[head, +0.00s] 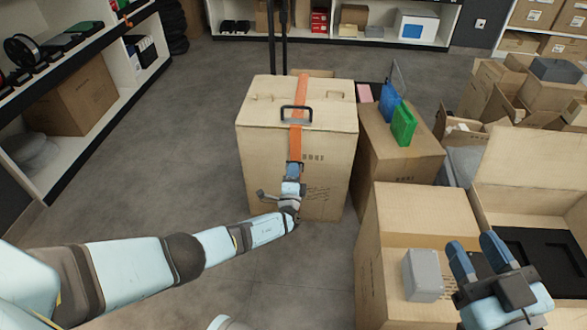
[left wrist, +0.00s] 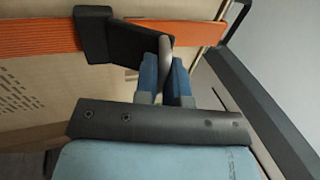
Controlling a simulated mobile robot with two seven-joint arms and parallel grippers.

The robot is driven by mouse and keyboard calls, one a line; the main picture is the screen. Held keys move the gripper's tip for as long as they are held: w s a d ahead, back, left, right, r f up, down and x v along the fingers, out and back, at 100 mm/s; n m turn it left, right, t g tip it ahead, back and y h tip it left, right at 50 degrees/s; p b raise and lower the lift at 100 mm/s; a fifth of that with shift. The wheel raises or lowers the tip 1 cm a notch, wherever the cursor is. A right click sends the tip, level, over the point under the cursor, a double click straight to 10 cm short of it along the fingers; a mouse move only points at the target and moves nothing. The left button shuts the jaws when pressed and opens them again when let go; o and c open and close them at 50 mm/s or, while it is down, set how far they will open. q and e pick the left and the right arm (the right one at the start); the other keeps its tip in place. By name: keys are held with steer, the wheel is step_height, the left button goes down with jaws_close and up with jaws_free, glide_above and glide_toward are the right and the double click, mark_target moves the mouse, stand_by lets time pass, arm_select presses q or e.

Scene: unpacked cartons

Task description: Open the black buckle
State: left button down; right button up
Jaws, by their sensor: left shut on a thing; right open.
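An orange strap (head: 297,135) runs over the top and down the front of a large carton (head: 265,150). In the left wrist view the strap (left wrist: 40,42) crosses the carton, and the black buckle (left wrist: 93,33) sits on it with a black lever part angled out from the strap. My left gripper (left wrist: 165,75) is shut on the end of that lever, one blue finger on each side. In the head view my left gripper (head: 294,166) is at the carton's front and largely hides the buckle. My right gripper (head: 480,257) is open and empty at the lower right.
A black handle (head: 297,111) stands at the carton's top front edge. A carton (head: 400,160) with a green item (head: 403,126) stands right of it. A grey box (head: 423,275) lies on a nearer carton (head: 420,215) beside my right gripper. Floor (head: 180,130) to the left is clear.

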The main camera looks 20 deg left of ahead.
arm_select(q)
steer(key=shift+s+d+f+t, duration=0.1)
steer(key=shift+f+t, duration=0.1)
steer(key=shift+t, duration=0.1)
arm_select(e)
steer(key=shift+w+f, duration=0.1)
steer(key=shift+r, duration=0.25)
arm_select(q)
steer(key=c, duration=1.2)
jaws_free()
steer(key=shift+c, duration=0.2)
steer(key=shift+s+f, duration=0.1)
steer(key=shift+s, duration=0.05)
arm_select(e)
steer(key=shift+f, duration=0.1)
arm_select(q)
steer(key=p+v, duration=0.2)
steer(key=v, duration=1.1)
steer(key=shift+s+f, duration=0.15)
steer(key=shift+s, duration=0.05)
arm_select(e)
steer(key=shift+s+a+f+m+g+h, duration=0.2)
steer(key=shift+s+a+m+g+h, duration=0.25)
steer(key=shift+m, duration=0.45)
arm_select(q)
steer(key=shift+d, duration=0.1)
arm_select(e)
steer(key=shift+d, duration=0.1)
